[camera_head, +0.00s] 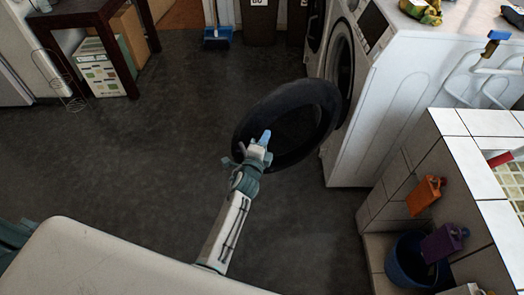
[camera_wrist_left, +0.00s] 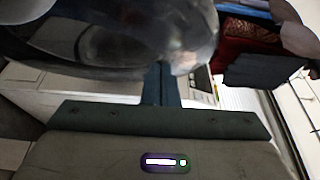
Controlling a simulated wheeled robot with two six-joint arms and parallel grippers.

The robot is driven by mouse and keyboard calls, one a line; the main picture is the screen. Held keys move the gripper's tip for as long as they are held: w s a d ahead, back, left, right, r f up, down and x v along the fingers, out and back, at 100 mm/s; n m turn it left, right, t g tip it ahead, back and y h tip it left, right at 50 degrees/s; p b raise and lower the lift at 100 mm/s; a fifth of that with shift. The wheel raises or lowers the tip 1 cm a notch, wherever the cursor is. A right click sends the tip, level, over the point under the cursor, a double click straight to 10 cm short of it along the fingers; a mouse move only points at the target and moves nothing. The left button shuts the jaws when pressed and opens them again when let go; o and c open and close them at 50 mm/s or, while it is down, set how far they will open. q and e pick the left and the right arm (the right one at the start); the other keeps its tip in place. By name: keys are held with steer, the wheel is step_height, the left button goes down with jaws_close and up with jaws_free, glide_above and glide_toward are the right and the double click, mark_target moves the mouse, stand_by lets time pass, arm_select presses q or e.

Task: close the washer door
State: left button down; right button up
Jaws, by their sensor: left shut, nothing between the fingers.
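The white washer (camera_head: 375,90) stands at the upper right of the head view. Its round dark door (camera_head: 312,100) is swung open and sticks out to the left over the floor. My left gripper (camera_head: 265,138) is at the near left part of the door, overlapping it in the picture; whether it touches cannot be told. In the left wrist view the shut, empty fingers (camera_wrist_left: 160,84) point up toward the glassy door (camera_wrist_left: 110,45), which fills the upper left. My right gripper is not in view.
A tiled sink counter (camera_head: 480,125) with an orange bottle (camera_head: 425,195), a purple bottle (camera_head: 442,243) and a blue bucket (camera_head: 405,262) is at the right. A dark table (camera_head: 75,18) stands at the upper left. The grey floor (camera_head: 130,150) between is clear.

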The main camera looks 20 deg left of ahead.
mark_target(265, 124)
arm_select(q)
steer(key=shift+w+a, duration=1)
steer(key=shift+a, duration=0.1)
